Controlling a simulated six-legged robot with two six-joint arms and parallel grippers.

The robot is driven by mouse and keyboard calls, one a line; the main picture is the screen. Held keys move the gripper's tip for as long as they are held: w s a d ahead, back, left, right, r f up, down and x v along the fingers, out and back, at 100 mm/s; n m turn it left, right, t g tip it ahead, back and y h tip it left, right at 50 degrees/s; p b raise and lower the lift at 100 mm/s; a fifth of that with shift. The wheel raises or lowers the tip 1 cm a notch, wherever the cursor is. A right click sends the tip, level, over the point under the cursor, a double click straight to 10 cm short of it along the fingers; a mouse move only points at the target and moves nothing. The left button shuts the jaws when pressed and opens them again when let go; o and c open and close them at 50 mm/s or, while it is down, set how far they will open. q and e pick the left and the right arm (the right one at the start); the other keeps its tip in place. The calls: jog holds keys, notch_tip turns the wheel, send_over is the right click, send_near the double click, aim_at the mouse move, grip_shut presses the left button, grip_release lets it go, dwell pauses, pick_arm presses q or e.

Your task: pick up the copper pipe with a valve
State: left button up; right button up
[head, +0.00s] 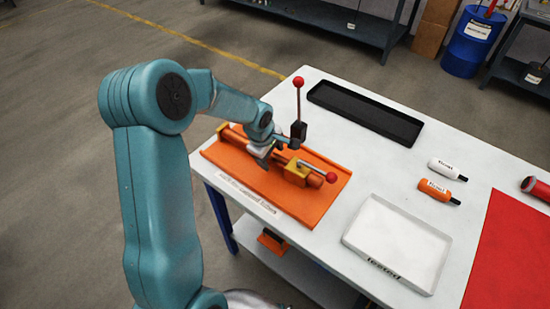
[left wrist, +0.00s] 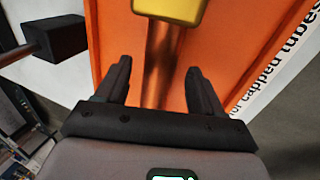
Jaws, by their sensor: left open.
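The copper pipe (head: 238,137) lies on an orange tray (head: 322,201) at the near left of the white table. Its brass valve block (head: 297,171) has a lever with a red ball (head: 331,177). My left gripper (head: 262,153) is over the pipe, on the left of the valve, and hides part of it. In the left wrist view the open fingers (left wrist: 160,84) stand on either side of the pipe (left wrist: 160,58), with the brass valve (left wrist: 168,8) beyond them. I cannot tell whether they touch the pipe. My right gripper is not in view.
An upright lever with a red ball (head: 299,82) on a black block (head: 298,130) stands close behind my left gripper. A black tray (head: 365,112), a white tray (head: 395,245), a white bottle (head: 443,167) and an orange bottle (head: 435,189) are farther right. A red mat (head: 510,255) covers the right side.

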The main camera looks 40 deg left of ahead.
pick_arm(q)
jog(key=shift+w+f, duration=0.1)
jog(key=shift+c, duration=1.2)
jog(key=c, duration=1)
grip_shut()
